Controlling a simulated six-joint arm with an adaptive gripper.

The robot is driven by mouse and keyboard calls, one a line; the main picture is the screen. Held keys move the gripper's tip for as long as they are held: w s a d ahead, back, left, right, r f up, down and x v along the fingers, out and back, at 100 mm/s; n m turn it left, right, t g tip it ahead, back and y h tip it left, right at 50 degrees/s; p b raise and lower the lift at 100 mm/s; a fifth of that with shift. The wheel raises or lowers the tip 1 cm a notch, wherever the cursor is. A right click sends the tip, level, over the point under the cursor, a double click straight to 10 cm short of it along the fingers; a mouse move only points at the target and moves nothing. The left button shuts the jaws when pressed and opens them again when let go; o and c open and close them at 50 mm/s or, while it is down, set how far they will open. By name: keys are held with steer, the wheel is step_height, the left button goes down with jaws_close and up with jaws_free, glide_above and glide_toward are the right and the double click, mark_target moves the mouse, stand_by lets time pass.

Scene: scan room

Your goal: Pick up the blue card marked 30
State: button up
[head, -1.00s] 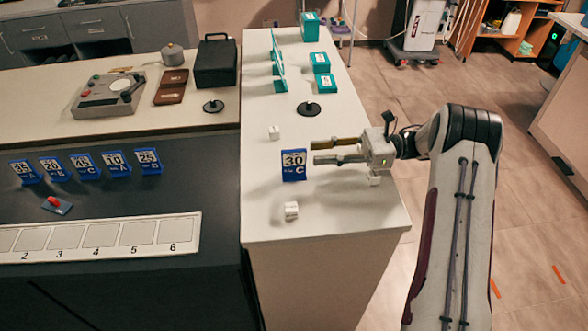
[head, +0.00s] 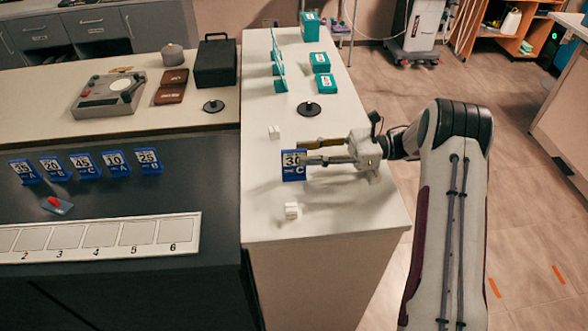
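The blue card marked 30 (head: 292,172), with a letter C below the number, stands upright on the white counter (head: 330,215). My gripper (head: 303,151) reaches in from the right at the card. Its fingers are apart, one behind the card and one in front of its right part. The near finger covers some of the card's right side. I cannot tell whether either finger touches the card.
Small white blocks stand behind (head: 274,132) and in front (head: 291,211) of the card. A black round-based object (head: 308,108) and teal boxes (head: 325,82) are farther back. Several blue number cards (head: 85,166) stand on the dark table left, behind a numbered strip (head: 100,237).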

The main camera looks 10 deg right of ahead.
mark_target(292, 174)
steer(key=shift+w+a, duration=0.1)
steer(key=shift+a, duration=2.1)
jaws_close()
